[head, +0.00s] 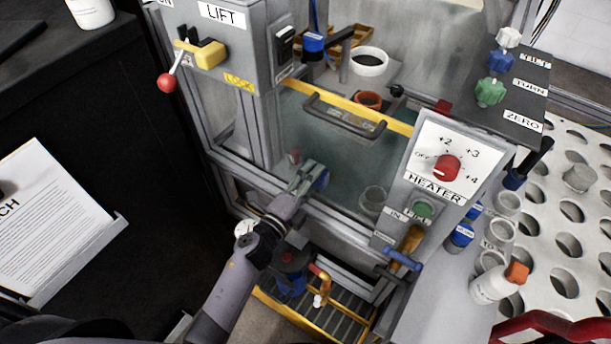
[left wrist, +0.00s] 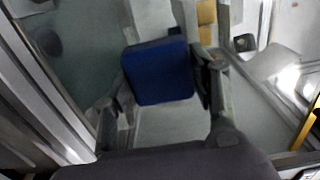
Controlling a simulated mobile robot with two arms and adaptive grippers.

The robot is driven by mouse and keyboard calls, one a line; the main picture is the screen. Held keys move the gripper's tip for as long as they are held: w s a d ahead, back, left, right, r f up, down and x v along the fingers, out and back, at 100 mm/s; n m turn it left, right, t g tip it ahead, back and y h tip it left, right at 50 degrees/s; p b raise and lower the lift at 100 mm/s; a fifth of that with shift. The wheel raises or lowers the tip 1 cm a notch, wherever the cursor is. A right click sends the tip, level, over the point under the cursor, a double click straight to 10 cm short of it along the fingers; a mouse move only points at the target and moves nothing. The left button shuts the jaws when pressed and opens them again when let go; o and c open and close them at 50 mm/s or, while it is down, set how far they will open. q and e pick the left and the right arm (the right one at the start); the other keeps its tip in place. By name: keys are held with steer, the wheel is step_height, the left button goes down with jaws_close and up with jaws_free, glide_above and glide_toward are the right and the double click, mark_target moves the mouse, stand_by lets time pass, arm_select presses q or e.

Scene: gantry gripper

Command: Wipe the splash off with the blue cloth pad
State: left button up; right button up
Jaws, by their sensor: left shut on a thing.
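My left gripper (head: 312,176) reaches up from the lower middle of the head view to the glass front of the grey machine (head: 345,165). It is shut on the blue cloth pad (head: 321,181). In the left wrist view the pad (left wrist: 160,72) is a dark blue square held between the two fingers, its face toward the camera. The pad is close to the glass; I cannot tell whether it touches. I cannot make out the splash clearly in either view. My right gripper is not in view.
A heater panel (head: 449,160) with a red knob stands right of the pad. A grey handle (head: 345,116) and yellow bar are above it. Valves and a yellow-edged grate (head: 335,318) lie below. Right, a perforated white plate (head: 580,225) and a bottle (head: 495,284) stand close by.

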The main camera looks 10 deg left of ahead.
mark_target(340, 180)
arm_select(q)
steer(key=shift+s+d+b, duration=0.15)
steer(key=shift+s+d, duration=0.2)
steer(key=shift+d, duration=0.55)
steer(key=shift+s+d+b, duration=0.1)
steer(key=shift+s+d, duration=0.25)
steer(key=shift+d, duration=0.6)
steer(key=shift+s+d+b, duration=0.15)
steer(key=shift+s+d, duration=0.2)
steer(key=shift+d, duration=0.55)
steer(key=shift+w+a+r+p, duration=0.1)
steer(key=shift+w+a, duration=0.15)
steer(key=shift+a, duration=0.35)
steer(key=shift+w+a+f+p, duration=0.1)
steer(key=shift+w+a, duration=0.2)
steer(key=shift+a, duration=0.25)
steer(key=shift+w+a+r+p, duration=0.1)
steer(key=shift+w+a, duration=0.15)
steer(key=shift+a, duration=0.35)
steer(key=a, duration=0.2)
steer(key=w+a, duration=0.1)
steer(key=shift+w+a, duration=0.2)
steer(key=shift+a, duration=0.2)
steer(key=v, duration=0.6)
steer(key=shift+p, duration=0.4)
steer(key=shift+s, duration=0.1)
